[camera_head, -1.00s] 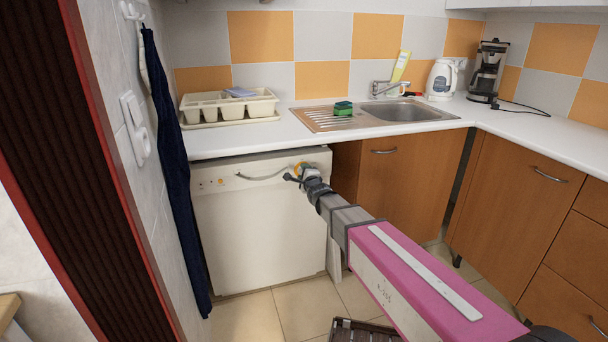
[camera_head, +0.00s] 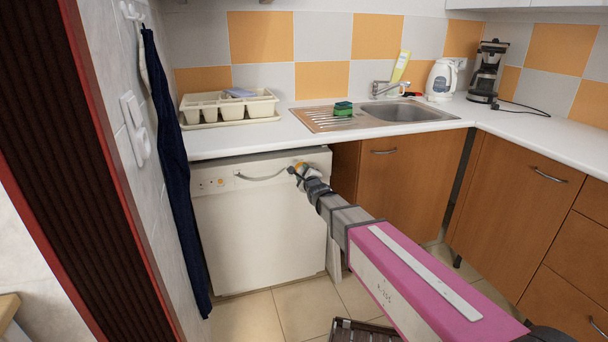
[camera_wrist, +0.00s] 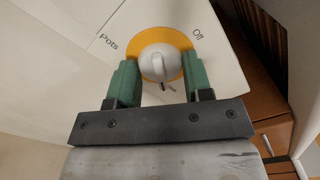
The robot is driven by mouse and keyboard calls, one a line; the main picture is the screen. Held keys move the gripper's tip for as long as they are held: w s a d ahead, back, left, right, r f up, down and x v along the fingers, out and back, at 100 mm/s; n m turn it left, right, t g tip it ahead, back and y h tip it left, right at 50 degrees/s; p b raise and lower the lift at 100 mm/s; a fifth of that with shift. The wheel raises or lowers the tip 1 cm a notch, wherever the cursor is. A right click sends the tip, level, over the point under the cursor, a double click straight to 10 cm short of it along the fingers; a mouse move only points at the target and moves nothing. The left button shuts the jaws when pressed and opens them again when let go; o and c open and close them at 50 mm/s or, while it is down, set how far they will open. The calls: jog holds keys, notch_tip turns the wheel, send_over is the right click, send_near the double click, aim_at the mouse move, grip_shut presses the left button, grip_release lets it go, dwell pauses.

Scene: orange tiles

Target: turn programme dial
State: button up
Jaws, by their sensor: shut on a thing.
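The programme dial (camera_wrist: 158,63) is a white round knob with a raised grip bar, set on an orange ring (camera_wrist: 186,50) in the wrist view. The words "Pots" and "Off" are printed on the white panel around it. My gripper (camera_wrist: 160,77) has a green finger on each side of the knob and is shut on it. The white dishwasher (camera_head: 262,235) stands under the counter in the head view. My gripper (camera_head: 296,172) is at the upper right of its front panel there and mostly covers the dial.
A curved dishwasher handle (camera_head: 262,177) lies left of my gripper. The white countertop (camera_head: 235,142) juts just above the panel. Wooden cabinets (camera_head: 395,195) stand to the right. A dark blue cloth (camera_head: 170,130) hangs on the left wall. The tiled floor in front shows some free room.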

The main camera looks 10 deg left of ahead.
jog(key=o, duration=0.9)
jog(key=v, duration=1)
jog(key=shift+s+d, duration=0.3)
jog(key=shift+f, duration=0.1)
